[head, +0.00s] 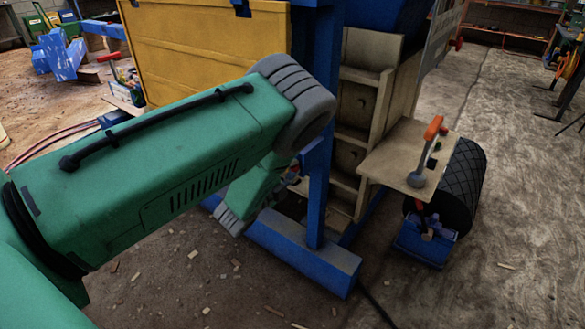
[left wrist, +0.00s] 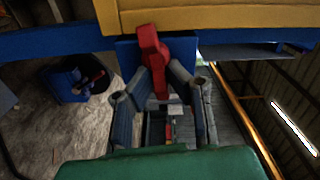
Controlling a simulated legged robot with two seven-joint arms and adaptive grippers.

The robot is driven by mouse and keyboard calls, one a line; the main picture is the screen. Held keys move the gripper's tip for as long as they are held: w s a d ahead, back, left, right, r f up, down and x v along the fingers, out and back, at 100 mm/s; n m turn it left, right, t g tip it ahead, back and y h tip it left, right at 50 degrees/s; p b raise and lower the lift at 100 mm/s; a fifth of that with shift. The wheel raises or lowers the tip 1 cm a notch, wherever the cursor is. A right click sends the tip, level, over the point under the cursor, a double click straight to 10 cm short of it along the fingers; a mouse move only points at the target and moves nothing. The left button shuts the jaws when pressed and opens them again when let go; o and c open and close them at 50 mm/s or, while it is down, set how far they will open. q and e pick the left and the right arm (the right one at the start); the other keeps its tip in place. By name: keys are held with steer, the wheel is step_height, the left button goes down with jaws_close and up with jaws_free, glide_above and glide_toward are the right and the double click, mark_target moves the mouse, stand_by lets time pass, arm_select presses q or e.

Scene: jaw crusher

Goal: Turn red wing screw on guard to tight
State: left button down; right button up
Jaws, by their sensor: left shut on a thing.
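The red wing screw (left wrist: 152,48) stands out at the top middle of the left wrist view, in front of a blue plate and the yellow guard's edge (left wrist: 220,18). My left gripper (left wrist: 160,76) has its two grey fingers closed in on the screw's lower part, one on each side. In the head view the yellow guard (head: 200,45) is at the top. My green left arm covers its lower part and hides the screw and fingertips. How tight the screw sits cannot be told. My right gripper is in neither view.
Blue frame posts (head: 319,150) and a blue foot beam (head: 300,250) stand right beside my arm. The floor in front has scattered chips.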

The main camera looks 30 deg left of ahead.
arm_select(q)
steer(key=shift+s+d+f+m, duration=0.1)
steer(key=shift+s+f+m, duration=0.1)
steer(key=shift+f+m, duration=0.35)
steer(key=shift+m, duration=0.25)
steer(key=c, duration=1.7)
jaws_free()
steer(key=shift+c, duration=0.2)
steer(key=shift+o, duration=0.7)
steer(key=shift+r, duration=0.15)
steer(key=shift+s, duration=0.2)
steer(key=s+a, duration=0.1)
steer(key=s, duration=1)
steer(key=shift+s, duration=0.2)
